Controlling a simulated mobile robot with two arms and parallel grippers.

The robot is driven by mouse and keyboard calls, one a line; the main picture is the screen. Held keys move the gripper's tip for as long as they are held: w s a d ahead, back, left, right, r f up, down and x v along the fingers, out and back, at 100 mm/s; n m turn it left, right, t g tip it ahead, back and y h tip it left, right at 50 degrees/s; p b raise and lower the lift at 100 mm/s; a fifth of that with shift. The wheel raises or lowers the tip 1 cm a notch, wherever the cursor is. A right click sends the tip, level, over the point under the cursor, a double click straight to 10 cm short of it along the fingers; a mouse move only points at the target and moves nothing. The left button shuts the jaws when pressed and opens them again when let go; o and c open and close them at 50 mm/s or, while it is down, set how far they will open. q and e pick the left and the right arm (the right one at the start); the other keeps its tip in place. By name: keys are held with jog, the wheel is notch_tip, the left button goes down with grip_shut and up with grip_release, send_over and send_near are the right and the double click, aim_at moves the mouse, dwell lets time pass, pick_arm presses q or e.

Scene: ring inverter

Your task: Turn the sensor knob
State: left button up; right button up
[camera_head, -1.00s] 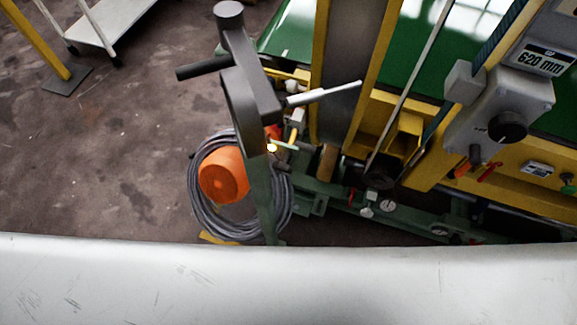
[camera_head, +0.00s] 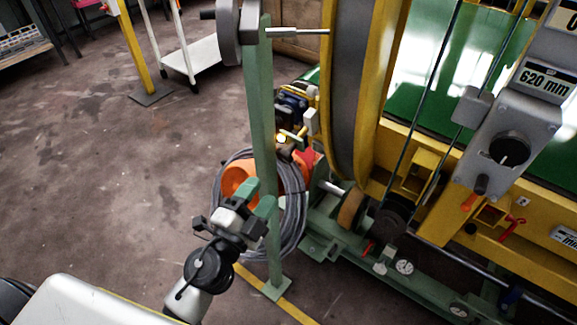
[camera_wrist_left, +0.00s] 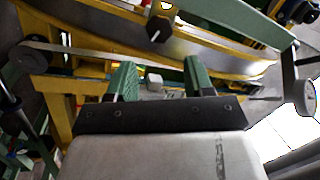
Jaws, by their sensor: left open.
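A grey control box (camera_head: 515,120) marked "620 mm" stands at the right in the head view. It carries a round black knob (camera_head: 509,149) with a white mark; I cannot tell if this is the sensor knob. My left gripper (camera_head: 262,194) has green fingers and is at the lower middle, in front of the cable coil, well left of that box. In the left wrist view the gripper (camera_wrist_left: 158,72) is open, with two green fingers apart and nothing held. A black knob-like part (camera_wrist_left: 160,27) shows beyond the fingers there. My right gripper is not in view.
A green post (camera_head: 261,110) stands close by the left gripper, with a grey cable coil (camera_head: 292,205) and an orange part (camera_head: 238,178) behind. The yellow machine frame (camera_head: 400,140) fills the right. The floor (camera_head: 110,190) at left is clear. A white cart (camera_head: 195,62) stands farther back.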

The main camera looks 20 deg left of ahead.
aim_at(283, 159)
pick_arm(q)
jog(key=p+x, duration=0.3)
jog(key=x, duration=0.6)
jog(key=shift+a, duration=0.1)
jog(key=shift+w, duration=0.65)
jog(key=c, duration=0.6)
jog(key=shift+c, duration=0.2)
